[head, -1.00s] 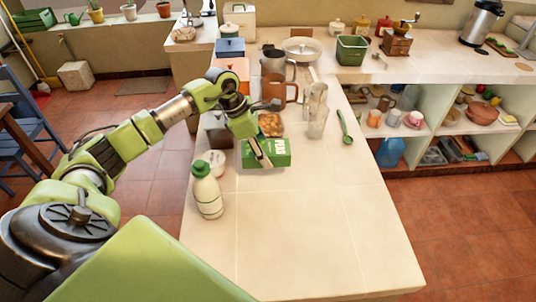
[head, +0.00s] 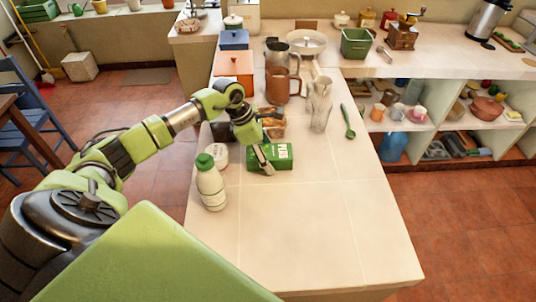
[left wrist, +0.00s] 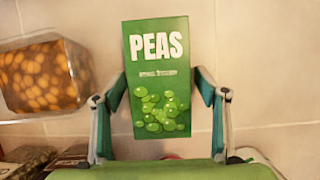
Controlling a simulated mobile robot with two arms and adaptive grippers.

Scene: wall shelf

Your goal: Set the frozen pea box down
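The frozen pea box (head: 284,153) is green with white PEAS lettering and peas printed on its face. It is on or just above the pale tiled counter (head: 300,225); I cannot tell whether its underside touches. My left gripper (head: 262,159) has its fingers on both sides of the box. In the left wrist view the pea box (left wrist: 158,70) stands between the two fingertips, which appear to press its side edges. My right gripper is not in view.
A white bottle with a green cap (head: 211,185) and a white tub (head: 218,154) stand left of the box. A clear jar of orange-brown food (left wrist: 42,75) is close by. The near counter is clear.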

